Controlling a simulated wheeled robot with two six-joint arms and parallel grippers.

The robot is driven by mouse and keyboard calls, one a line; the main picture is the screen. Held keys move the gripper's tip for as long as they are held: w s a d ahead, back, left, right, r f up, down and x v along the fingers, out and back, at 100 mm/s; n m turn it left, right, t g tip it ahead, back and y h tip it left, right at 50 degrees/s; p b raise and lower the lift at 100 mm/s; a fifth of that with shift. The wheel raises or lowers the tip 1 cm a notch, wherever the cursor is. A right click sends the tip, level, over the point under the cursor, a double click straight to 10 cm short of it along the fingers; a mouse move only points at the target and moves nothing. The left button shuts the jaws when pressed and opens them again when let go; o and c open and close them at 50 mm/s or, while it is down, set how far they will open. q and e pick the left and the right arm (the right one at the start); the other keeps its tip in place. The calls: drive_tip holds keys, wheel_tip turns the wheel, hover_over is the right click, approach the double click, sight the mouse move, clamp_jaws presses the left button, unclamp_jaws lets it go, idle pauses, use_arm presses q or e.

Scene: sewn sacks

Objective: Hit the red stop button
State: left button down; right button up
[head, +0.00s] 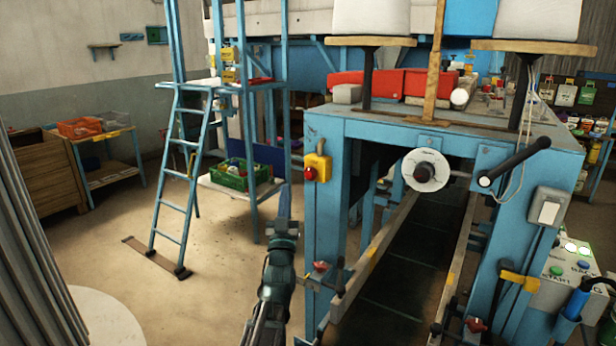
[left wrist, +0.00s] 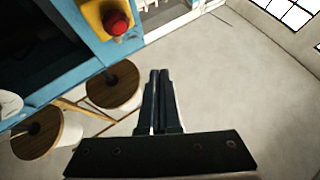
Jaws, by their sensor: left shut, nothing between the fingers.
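The red stop button (head: 310,173) sits on a yellow box (head: 322,160) fixed to the left front post of the blue machine frame. My left gripper (head: 285,190) points up just left of that post, its tip a little below and left of the button. In the left wrist view the red button (left wrist: 117,23) on its yellow box (left wrist: 98,14) is at the upper left. The shut, empty fingers of my left gripper (left wrist: 158,74) point up the picture, lower and to the right of the button, apart from it. My right gripper is out of view.
The blue machine frame (head: 326,230) fills the right side, with a black-handled crank (head: 515,162) on its front. A control box (head: 570,275) with lit buttons stands at right. A blue ladder (head: 180,175) and green crate (head: 240,175) are behind. Floor at left is clear.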

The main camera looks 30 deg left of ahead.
use_arm(q)
approach(305, 170)
drive_tip(key=shift+w+a+r, duration=0.55)
drive_tip(key=shift+w+r, duration=0.05)
drive_tip(key=shift+r, duration=0.25)
drive_tip(key=shift+w+a+r, duration=0.55)
drive_tip(key=shift+w+r, duration=0.05)
drive_tip(key=shift+r, duration=0.2)
drive_tip(key=shift+w, duration=0.15)
idle(0.8)
drive_tip(key=shift+w, duration=0.3)
drive_tip(key=shift+w, duration=0.55)
idle(0.7)
drive_tip(key=shift+s, duration=0.95)
drive_tip(key=shift+s, duration=0.15)
drive_tip(key=s, duration=0.4)
drive_tip(key=shift+s+a, duration=0.2)
drive_tip(key=shift+s, duration=0.2)
